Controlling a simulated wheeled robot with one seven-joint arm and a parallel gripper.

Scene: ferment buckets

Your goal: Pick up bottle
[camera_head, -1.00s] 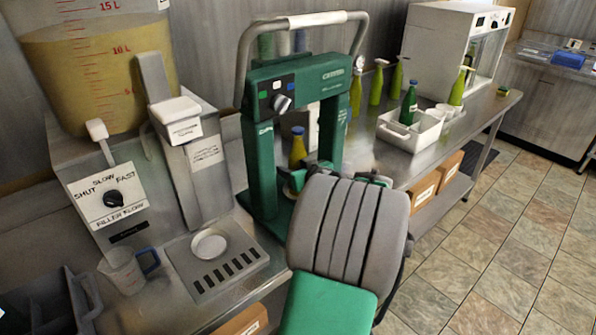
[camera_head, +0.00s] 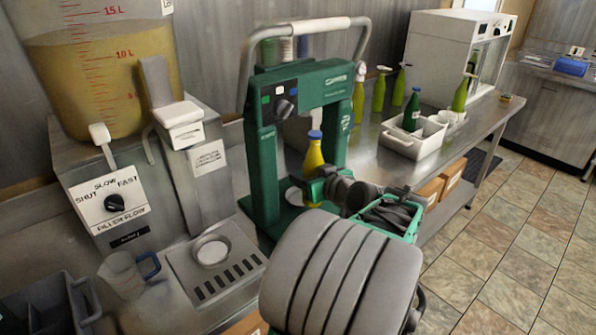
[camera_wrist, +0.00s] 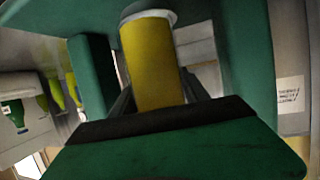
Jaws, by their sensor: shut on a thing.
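A yellow bottle with a blue cap (camera_head: 314,155) stands upright, to the eye, at the right side of the green capping machine's opening. My gripper (camera_head: 320,184) is shut on its lower body.
The green capping machine (camera_head: 262,165) frames the bottle closely. A filler (camera_head: 115,200) with a large tank (camera_head: 100,75) stands left, beside a jug (camera_head: 122,272). A white tray (camera_head: 425,143) and several green bottles stand farther back right. Floor at right is clear.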

